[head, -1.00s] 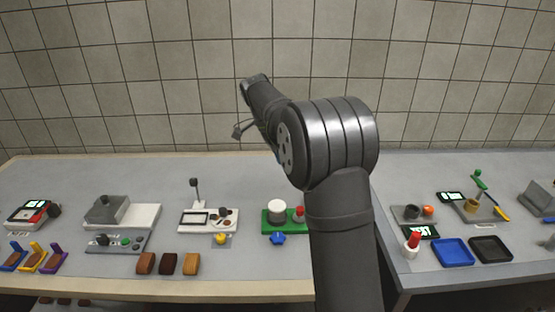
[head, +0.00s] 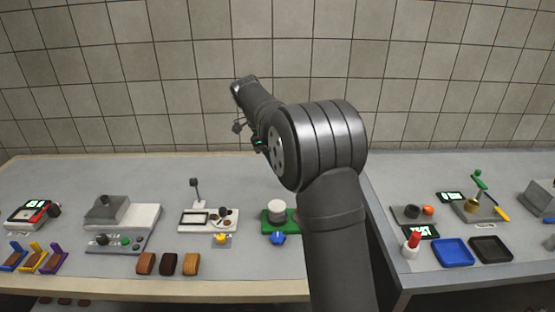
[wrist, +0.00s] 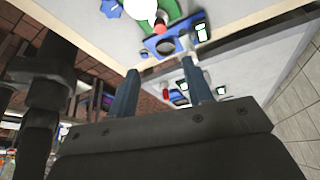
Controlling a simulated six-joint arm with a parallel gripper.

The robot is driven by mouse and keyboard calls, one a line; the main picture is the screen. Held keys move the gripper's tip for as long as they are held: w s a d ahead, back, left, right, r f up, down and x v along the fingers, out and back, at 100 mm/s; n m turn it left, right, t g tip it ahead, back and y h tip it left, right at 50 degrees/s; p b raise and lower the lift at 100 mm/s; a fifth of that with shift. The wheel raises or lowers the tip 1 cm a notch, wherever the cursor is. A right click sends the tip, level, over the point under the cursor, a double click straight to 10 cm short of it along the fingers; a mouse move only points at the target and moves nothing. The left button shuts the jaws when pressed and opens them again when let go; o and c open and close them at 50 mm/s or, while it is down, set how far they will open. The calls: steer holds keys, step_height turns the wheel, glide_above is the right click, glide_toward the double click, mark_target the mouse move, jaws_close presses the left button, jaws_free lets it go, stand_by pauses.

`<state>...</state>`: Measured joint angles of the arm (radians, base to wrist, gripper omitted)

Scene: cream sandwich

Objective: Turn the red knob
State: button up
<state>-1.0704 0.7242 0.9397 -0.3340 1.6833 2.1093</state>
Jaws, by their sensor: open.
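A green base (head: 268,222) with a white cylinder (head: 277,210) and a blue knob (head: 278,239) stands near the front of the left table. In the head view my arm hides its right end, so no red knob shows there. In the wrist view a small red knob (wrist: 160,28) shows beside the white cylinder (wrist: 138,10), near the top edge. My gripper (wrist: 160,70) is open, with nothing between its fingers. It is apart from the red knob, which lies beyond the fingertips. In the head view the fingers are not clearly visible.
The right table holds a red-capped bottle (head: 412,244), a blue tray (head: 453,243) and a black tray (head: 490,241). To the left are a white device (head: 207,220), brown and tan blocks (head: 168,264) and a grey machine (head: 108,208). A gap separates the tables.

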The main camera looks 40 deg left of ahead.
steer(key=d+n+y, duration=0.7)
steer(key=d+n, duration=0.5)
steer(key=n, duration=1.1)
steer(key=x, duration=1.7)
steer(key=shift+w+a, duration=0.1)
steer(key=shift+a, duration=0.15)
steer(key=shift+y, duration=0.3)
steer(key=c, duration=1)
